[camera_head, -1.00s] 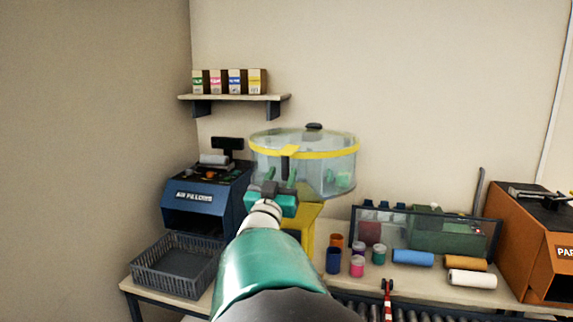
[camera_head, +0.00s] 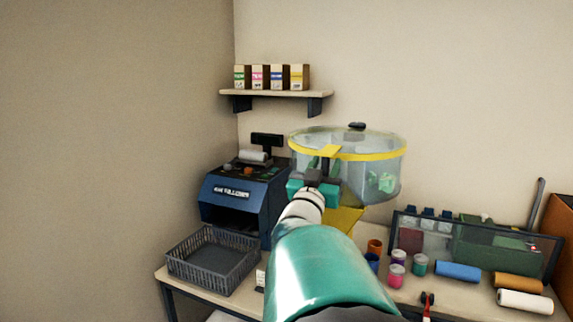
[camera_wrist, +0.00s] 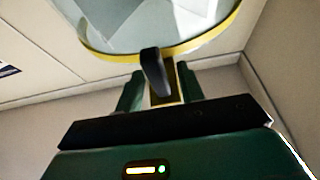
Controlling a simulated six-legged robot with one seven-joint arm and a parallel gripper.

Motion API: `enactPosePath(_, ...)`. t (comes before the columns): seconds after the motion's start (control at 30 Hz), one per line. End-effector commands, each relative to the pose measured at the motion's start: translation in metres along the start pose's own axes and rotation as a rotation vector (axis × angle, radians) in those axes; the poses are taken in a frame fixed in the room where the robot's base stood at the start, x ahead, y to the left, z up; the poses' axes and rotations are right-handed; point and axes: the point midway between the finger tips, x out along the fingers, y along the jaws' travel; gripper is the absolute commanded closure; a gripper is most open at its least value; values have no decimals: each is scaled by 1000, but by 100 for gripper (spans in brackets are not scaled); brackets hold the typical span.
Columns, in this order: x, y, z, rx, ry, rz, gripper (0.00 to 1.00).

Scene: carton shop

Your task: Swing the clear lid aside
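The clear lid (camera_head: 375,140) with a yellow rim and a dark knob (camera_head: 356,125) tops a clear round drum (camera_head: 385,180). A yellow tab (camera_head: 331,151) sticks out at the lid's front. My gripper (camera_head: 322,166) is in front of the drum, just below this tab. In the wrist view, the yellow rim (camera_wrist: 105,56) arcs across the top. A dark upright handle (camera_wrist: 154,72) hangs at the rim, between the two green fingers of my gripper (camera_wrist: 159,85). The fingers stand apart, with visible gaps beside the handle. Their exact depth relative to it is hard to tell.
A blue machine (camera_head: 237,200) and a grey basket (camera_head: 190,262) stand left of the drum. Small jars (camera_head: 397,273) and coloured rolls (camera_head: 458,271) lie at the right on the bench. A shelf with small cartons (camera_head: 277,94) hangs behind. The wall above the drum is clear.

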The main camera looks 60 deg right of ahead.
Motion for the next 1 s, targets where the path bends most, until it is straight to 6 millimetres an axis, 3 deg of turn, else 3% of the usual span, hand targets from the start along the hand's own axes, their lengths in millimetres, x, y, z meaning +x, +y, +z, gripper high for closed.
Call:
enactPosePath(0.37,-2,0,-1,-1,0,1,62)
enactPosePath(0.6,-2,0,-1,0,0,1,100)
enactPosePath(1.0,0,1,0,1,-1,-2,100)
